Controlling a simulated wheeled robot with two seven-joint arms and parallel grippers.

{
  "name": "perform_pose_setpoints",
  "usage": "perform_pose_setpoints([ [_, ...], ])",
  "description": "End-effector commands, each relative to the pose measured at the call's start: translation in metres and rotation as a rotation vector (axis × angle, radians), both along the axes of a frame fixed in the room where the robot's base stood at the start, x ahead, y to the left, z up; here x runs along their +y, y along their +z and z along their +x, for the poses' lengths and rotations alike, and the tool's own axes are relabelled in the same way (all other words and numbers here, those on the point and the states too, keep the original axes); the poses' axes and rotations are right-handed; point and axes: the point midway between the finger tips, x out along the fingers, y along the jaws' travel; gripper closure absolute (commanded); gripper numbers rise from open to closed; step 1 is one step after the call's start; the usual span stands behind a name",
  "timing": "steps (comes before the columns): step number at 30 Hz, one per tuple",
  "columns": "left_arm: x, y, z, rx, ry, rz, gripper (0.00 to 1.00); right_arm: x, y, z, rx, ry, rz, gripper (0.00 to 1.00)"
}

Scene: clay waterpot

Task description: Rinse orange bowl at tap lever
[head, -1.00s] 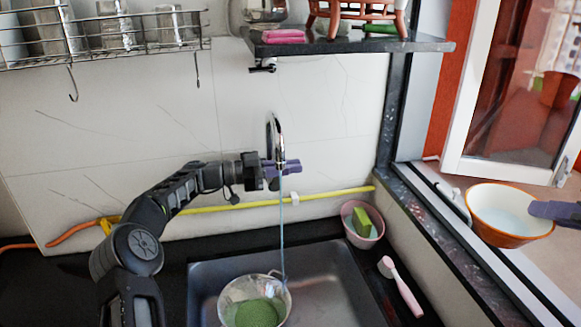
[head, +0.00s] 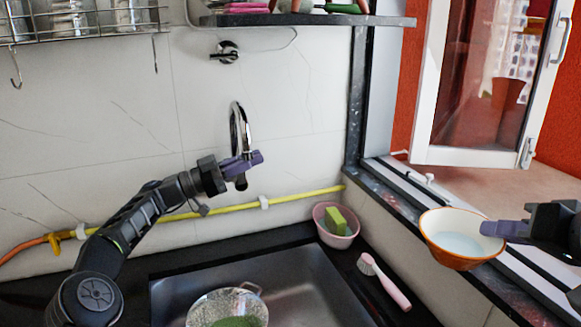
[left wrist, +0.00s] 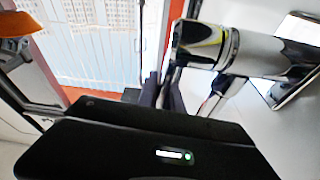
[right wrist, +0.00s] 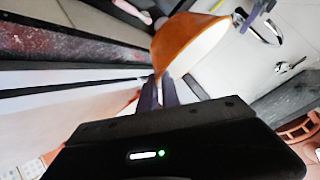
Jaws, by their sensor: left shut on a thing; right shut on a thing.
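The orange bowl (head: 462,238), pale inside, is held in the air at the right, in front of the window sill. My right gripper (head: 497,230) is shut on its rim. In the right wrist view the bowl (right wrist: 185,45) shows its orange outside just beyond the fingers. The chrome tap (head: 238,130) rises at the back wall above the sink (head: 300,285). My left gripper (head: 243,163) is shut at the tap, and its fingers hide the lever. In the left wrist view the chrome tap body (left wrist: 210,45) is beside the fingers. No water stream shows below the tap.
A metal strainer (head: 202,306) with green contents sits in the sink. A pink bowl (head: 326,238) with a green sponge (head: 336,220) and a pink brush (head: 385,282) lie right of the sink. An open window (head: 485,90) stands at the right; a shelf (head: 300,20) hangs above.

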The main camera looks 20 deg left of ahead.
Motion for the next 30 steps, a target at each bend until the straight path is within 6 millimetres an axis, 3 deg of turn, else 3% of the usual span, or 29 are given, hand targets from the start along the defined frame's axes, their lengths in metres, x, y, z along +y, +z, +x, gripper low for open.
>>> perform_pose_setpoints([
  [3,0.002,0.002,0.0,-0.002,0.003,-0.003,1.0,0.0,0.001,0.0,-0.001,0.0,0.0,1.0],
  [4,0.002,0.002,0.0,-0.002,0.003,-0.003,0.89,0.0,0.001,0.0,-0.001,0.0,0.0,1.0],
  [12,0.001,0.001,-0.001,-0.001,0.001,0.0,0.68,0.0,0.001,-0.001,-0.001,0.0,0.0,1.0],
  [23,0.005,-0.002,-0.004,0.001,0.001,0.001,0.68,0.0,-0.001,-0.001,-0.001,0.0,0.0,1.0],
  [30,0.033,-0.012,-0.022,0.001,0.004,0.001,0.68,0.0,-0.01,-0.001,-0.001,0.0,0.0,1.0],
])
